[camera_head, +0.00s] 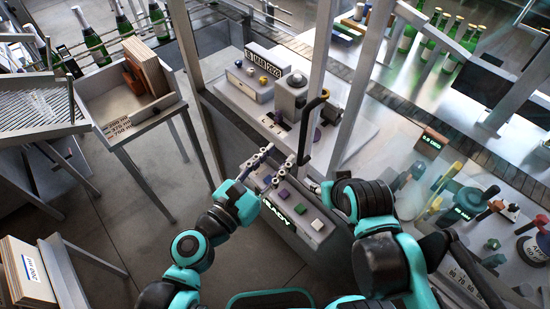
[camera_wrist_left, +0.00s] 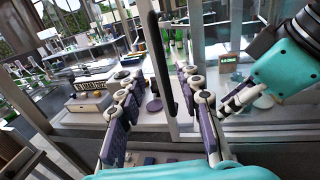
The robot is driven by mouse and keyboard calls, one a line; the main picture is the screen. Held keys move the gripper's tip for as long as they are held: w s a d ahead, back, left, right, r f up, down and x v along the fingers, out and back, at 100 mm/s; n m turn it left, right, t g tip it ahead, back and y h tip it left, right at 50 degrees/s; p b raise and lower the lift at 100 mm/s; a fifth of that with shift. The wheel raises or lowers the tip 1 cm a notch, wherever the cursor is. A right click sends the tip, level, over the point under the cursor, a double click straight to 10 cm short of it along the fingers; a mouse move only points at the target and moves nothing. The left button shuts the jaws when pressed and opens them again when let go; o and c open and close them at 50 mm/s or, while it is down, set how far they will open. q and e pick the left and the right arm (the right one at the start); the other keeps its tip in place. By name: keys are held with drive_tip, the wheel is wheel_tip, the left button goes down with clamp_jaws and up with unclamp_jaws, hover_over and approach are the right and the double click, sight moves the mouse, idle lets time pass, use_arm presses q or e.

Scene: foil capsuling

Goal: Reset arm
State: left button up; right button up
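My left gripper (camera_head: 280,155) is open and empty above the back part of the grey control box (camera_head: 325,238) with the lit READY display. In the left wrist view its two purple-padded fingers stand wide apart (camera_wrist_left: 158,74), with nothing between them at close range. My right gripper (camera_head: 313,187) is mostly hidden by its own wrist, just right of the left one. Its pale fingers show in the left wrist view (camera_wrist_left: 237,102), pointing left; their gap is unclear. The right arm is bent over the right side of the box.
A black door handle (camera_head: 311,128) stands upright just beyond the grippers. The capsuling machine (camera_head: 292,95) stands behind the frame posts. A tray with cartons (camera_head: 145,68) is at left. Bottles (camera_head: 462,42) stand at back right.

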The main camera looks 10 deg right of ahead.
idle(0.4)
use_arm(q)
drive_tip(key=a+f+m+g+y+b, duration=0.2)
drive_tip(key=a+f+m+y+b, duration=0.15)
drive_tip(key=f+m, duration=0.5)
drive_tip(key=a+f+m+g+y+b, duration=0.2)
drive_tip(key=a+f+m+b, duration=0.3)
drive_tip(key=f+m, duration=0.4)
drive_tip(key=s+a+f+m+g+y+b, duration=0.1)
drive_tip(key=a+f+m+y+b, duration=0.1)
drive_tip(key=a+m, duration=0.3)
drive_tip(key=a+f+m+g+y+b, duration=0.1)
drive_tip(key=a+f+m+y, duration=0.3)
drive_tip(key=a, duration=0.5)
drive_tip(key=shift+s+m+y+b, duration=0.35)
drive_tip(key=shift+m, duration=0.1)
